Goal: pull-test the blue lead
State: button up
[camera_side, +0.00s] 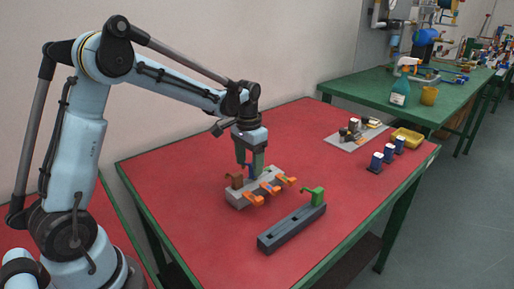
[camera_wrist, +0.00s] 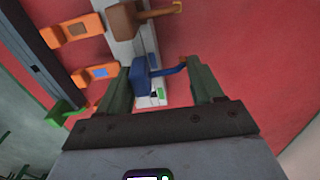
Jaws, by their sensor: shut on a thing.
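The blue lead (camera_wrist: 141,80) has a block-like body and a thin bent end. It sits at the pale grey terminal block (camera_wrist: 124,50), between the two fingers of my gripper (camera_wrist: 161,88). My gripper is shut on it; exact finger contact is hard to make out in the wrist view. In the side view my gripper (camera_side: 250,168) points down at the back of the terminal block (camera_side: 240,197), and the blue lead is mostly hidden by the fingers. Orange levers (camera_side: 267,188) line the block's front side. How deep the lead sits in the block cannot be seen.
A brown lead (camera_side: 234,180) stands on the block beside my gripper. Red table is clear between.

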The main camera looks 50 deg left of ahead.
jog(key=shift+f, duration=0.4)
dwell(0.3)
jog(key=o, duration=1.2)
jog(key=shift+o, duration=0.2)
jog(key=shift+r, duration=0.1)
jog(key=shift+r, duration=3.45)
jog(key=shift+s, duration=0.1)
jog(key=s+d+t, duration=0.3)
jog(key=s+d, duration=0.2)
jog(key=s, duration=0.2)
jog(key=s+d+r+t, duration=0.1)
jog(key=s+d+t, duration=0.3)
jog(key=s, duration=0.3)
jog(key=shift+d+r, duration=0.3)
jog(key=shift+d, duration=0.05)
